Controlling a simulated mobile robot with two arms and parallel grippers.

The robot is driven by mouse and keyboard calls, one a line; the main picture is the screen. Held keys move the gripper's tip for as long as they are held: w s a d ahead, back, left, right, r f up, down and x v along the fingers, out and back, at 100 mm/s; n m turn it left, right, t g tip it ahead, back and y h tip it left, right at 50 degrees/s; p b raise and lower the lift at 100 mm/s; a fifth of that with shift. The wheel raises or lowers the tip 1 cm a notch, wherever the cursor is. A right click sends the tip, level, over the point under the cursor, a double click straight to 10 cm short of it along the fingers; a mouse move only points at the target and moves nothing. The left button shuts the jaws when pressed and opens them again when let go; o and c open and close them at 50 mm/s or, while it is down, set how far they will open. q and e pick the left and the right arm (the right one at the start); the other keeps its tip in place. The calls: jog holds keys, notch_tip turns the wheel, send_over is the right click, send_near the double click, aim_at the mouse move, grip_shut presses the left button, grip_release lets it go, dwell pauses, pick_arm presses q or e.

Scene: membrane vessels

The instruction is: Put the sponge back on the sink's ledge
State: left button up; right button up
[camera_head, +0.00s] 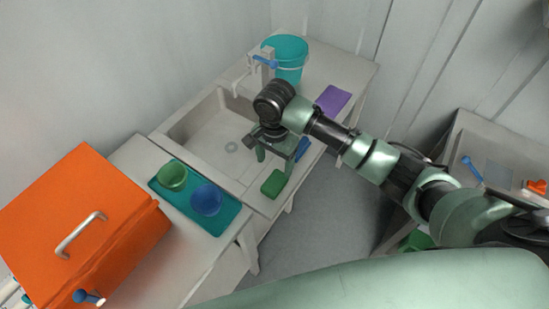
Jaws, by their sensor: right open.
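A green block that looks like the sponge (273,183) lies on the front rim of the sink counter, by the basin's near corner. The sink (215,137) is a pale basin with a drain; its front ledge (238,186) runs along the near side. My right gripper (276,158) points down over the front side of the sink, open, with nothing seen between its fingers. It is just above and behind the green block in the picture, apart from it. A blue item (303,148) on the ledge is partly hidden by the gripper. My left gripper is out of view.
A teal tray (222,226) with a green bowl (173,176) and a blue bowl (206,200) stands left of the sink. An orange box (85,215) is further left. A teal bucket (288,62) and purple cloth (333,99) are at the back.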

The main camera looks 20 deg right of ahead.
jog(key=shift+r, duration=1.3)
